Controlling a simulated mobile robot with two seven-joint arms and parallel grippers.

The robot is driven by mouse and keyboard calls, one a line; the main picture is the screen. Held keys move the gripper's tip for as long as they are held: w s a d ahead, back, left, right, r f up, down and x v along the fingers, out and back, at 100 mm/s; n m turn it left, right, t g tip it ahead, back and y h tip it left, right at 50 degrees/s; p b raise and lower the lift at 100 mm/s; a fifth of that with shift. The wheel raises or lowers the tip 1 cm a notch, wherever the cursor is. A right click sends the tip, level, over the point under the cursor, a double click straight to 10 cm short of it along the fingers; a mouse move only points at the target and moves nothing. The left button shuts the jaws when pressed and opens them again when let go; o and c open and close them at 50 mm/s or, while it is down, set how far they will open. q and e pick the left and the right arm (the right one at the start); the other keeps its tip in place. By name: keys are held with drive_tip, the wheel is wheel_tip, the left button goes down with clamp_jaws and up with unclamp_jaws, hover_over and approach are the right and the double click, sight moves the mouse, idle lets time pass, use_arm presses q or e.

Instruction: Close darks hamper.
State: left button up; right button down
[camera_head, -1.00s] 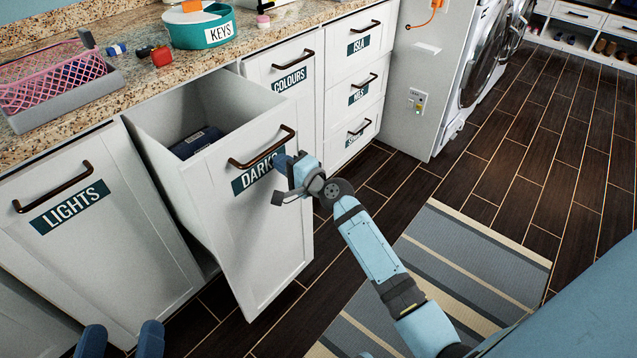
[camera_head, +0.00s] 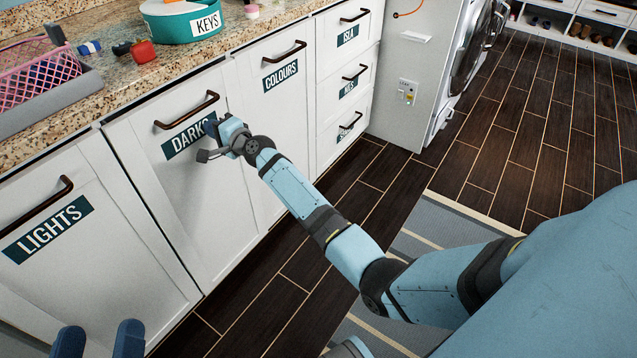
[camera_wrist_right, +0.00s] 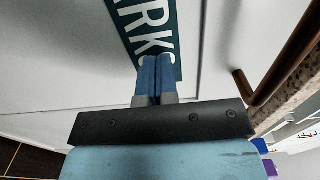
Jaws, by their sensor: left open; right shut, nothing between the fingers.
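The darks hamper (camera_head: 185,200) is a white tilt-out front with a dark bar handle and a teal DARKS label. In the head view it sits flush, or nearly so, with the fronts on both sides, and its inside is hidden. My right gripper (camera_head: 211,125) is shut and empty, its fingertips at the right end of the label. In the right wrist view its closed blue fingers (camera_wrist_right: 155,75) overlap the label (camera_wrist_right: 150,35); the handle (camera_wrist_right: 285,65) is to the right. My left gripper (camera_head: 98,338) is open and empty at the bottom left, in front of the LIGHTS front.
The LIGHTS front (camera_head: 80,230) is at the left and the COLOURS front (camera_head: 265,130) at the right, with drawers beyond. The granite counter (camera_head: 110,85) above holds a pink basket (camera_head: 45,80) and a teal KEYS tub (camera_head: 185,25). The dark floor in front is mostly clear.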

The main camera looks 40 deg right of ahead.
use_arm(q)
drive_tip(key=shift+w, duration=0.2)
use_arm(e)
drive_tip(key=shift+w+a+r, duration=0.1)
drive_tip(key=shift+w+r, duration=0.25)
drive_tip(key=shift+w, duration=0.25)
drive_tip(key=shift+r, duration=0.15)
use_arm(q)
drive_tip(key=shift+r, duration=0.15)
use_arm(e)
drive_tip(key=shift+s, duration=0.1)
use_arm(q)
drive_tip(key=p, duration=0.2)
drive_tip(key=a+y+p, duration=0.1)
drive_tip(key=shift+w+a+y+p, duration=0.2)
drive_tip(key=shift+y+p, duration=0.1)
drive_tip(key=shift+p, duration=0.1)
use_arm(e)
drive_tip(key=f+v, duration=0.1)
drive_tip(key=v, duration=1.3)
